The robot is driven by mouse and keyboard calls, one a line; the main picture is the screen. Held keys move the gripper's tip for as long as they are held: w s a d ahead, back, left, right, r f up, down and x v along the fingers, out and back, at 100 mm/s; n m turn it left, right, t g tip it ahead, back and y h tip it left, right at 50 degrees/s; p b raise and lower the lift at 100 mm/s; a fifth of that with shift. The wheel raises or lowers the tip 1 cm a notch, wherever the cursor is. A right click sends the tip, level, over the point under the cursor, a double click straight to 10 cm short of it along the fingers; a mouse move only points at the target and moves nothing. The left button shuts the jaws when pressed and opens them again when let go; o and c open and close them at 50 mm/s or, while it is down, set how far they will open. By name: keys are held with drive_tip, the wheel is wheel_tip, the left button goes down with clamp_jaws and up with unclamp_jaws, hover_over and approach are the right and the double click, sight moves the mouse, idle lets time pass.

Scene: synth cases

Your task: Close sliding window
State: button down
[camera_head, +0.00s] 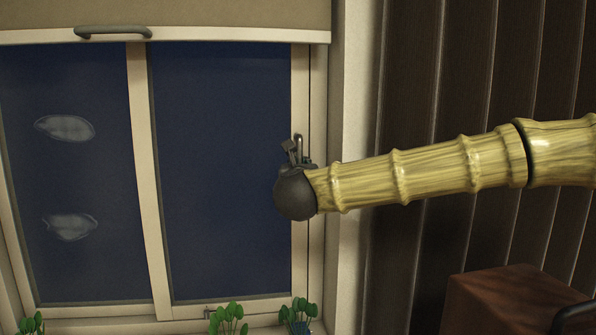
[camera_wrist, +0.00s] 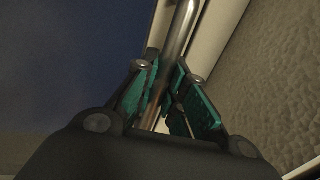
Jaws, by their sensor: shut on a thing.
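The sliding window (camera_head: 139,180) fills the left half of the head view, with a cream frame and two dark blue panes. The right sash (camera_head: 299,90) stands near the right jamb, with a thin dark line between them. A grey metal bar handle (camera_head: 299,140) is on this sash's right stile; it also shows in the wrist view (camera_wrist: 181,28). My gripper (camera_head: 294,150) is at the handle. In the wrist view its teal-padded fingers (camera_wrist: 167,85) are shut around the lower part of the bar. The fingertips partly hide the handle.
A beige blind (camera_head: 220,14) with a grey pull (camera_head: 112,31) covers the window top. Several small green plants (camera_head: 229,318) stand along the sill. Dark vertical panels (camera_head: 470,70) and a brown box-like piece (camera_head: 505,300) are at right.

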drive_tip(key=c, duration=1.8)
unclamp_jaws()
drive_tip(key=shift+d, duration=0.15)
drive_tip(key=shift+c, duration=0.2)
drive_tip(key=o, duration=0.4)
drive_tip(key=shift+d, duration=0.25)
drive_tip(key=shift+a, duration=0.25)
drive_tip(key=shift+s, duration=0.2)
drive_tip(key=s, duration=1.1)
drive_tip(key=shift+s+d, duration=0.3)
drive_tip(key=shift+d, duration=0.1)
